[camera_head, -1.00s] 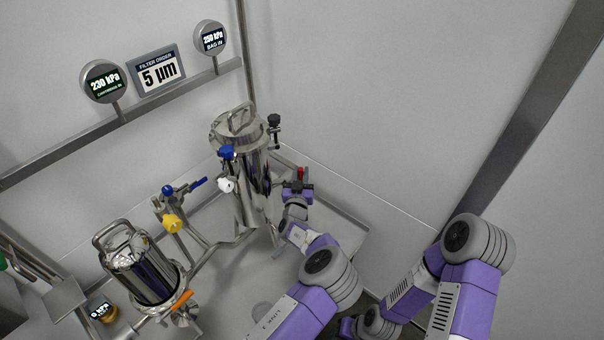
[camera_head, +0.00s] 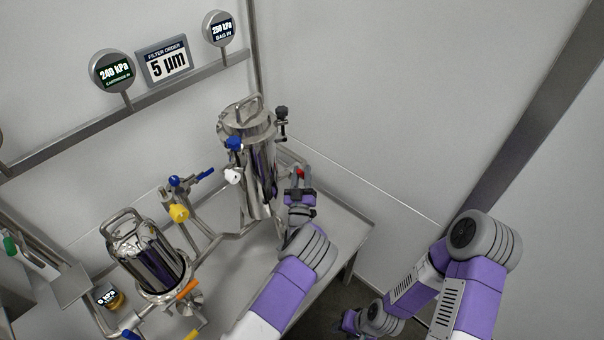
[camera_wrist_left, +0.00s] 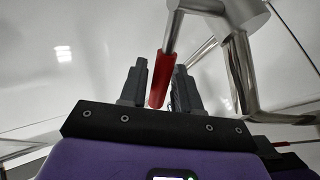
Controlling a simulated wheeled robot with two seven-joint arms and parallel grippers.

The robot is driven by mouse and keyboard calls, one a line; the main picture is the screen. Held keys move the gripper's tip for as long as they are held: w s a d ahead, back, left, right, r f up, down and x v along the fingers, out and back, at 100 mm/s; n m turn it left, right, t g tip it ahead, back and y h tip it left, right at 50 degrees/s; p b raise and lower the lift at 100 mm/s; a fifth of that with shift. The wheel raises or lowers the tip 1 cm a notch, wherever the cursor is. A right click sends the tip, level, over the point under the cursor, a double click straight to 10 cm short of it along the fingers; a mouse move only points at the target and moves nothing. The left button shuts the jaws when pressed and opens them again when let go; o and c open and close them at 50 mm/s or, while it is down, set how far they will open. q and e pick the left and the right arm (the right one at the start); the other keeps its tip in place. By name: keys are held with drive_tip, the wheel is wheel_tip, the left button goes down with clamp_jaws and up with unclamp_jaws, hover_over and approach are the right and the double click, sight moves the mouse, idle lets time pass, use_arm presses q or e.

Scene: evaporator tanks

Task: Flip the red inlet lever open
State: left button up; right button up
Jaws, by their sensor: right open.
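The red lever (camera_head: 300,173) shows as a small red piece to the right of the tall steel filter housing (camera_head: 247,155). My left gripper (camera_head: 299,192) is at it and hides most of it in the head view. In the left wrist view the red lever (camera_wrist_left: 160,78) runs down between the two grey fingertips of my left gripper (camera_wrist_left: 160,85). The fingers stand apart, with a narrow gap showing on the lever's right side. My right gripper (camera_head: 350,322) is low at the bottom of the head view, away from the equipment, and is open.
A shorter steel housing (camera_head: 146,258) stands at the lower left, with an orange handle (camera_head: 187,289) beside it. Blue (camera_head: 205,174) and yellow (camera_head: 179,213) valve handles sit between the housings. A gauge (camera_head: 112,72) reads 240 kPa. The table's right part (camera_head: 345,228) is bare.

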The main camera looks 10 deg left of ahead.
use_arm(q)
drive_tip(key=shift+o, duration=0.5)
drive_tip(key=p+v, duration=0.2)
drive_tip(key=v, duration=0.5)
drive_tip(key=shift+s, duration=0.3)
drive_tip(key=shift+f, duration=0.15)
